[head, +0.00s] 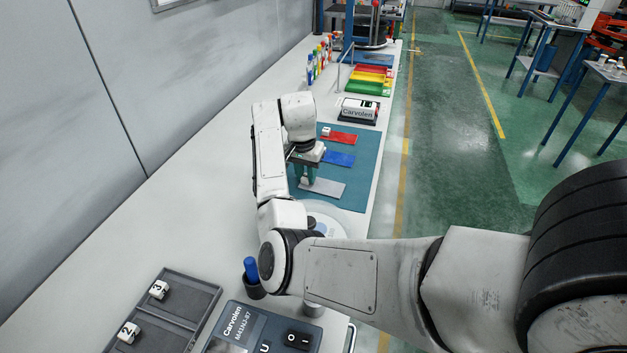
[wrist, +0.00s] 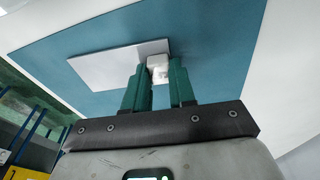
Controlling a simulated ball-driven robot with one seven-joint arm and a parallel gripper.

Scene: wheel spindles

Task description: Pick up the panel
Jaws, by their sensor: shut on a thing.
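The light grey panel (head: 326,188) is at the near part of a teal mat, and it shows flat and pale in the wrist view (wrist: 112,66). A small white block (wrist: 159,70) is at the panel's end. I cannot tell whether the block is fixed to the panel. My gripper (head: 305,179) has its green fingers pointing down at the panel's left end. In the wrist view my gripper (wrist: 158,74) is shut on the white block, one finger on each side. I cannot tell whether the panel touches the mat.
A blue panel (head: 339,158) and a red panel (head: 340,138) lie farther along the teal mat (head: 356,172); a white block (head: 326,131) sits at the red one's end. A dark tray (head: 186,300) with numbered cubes is at the near left.

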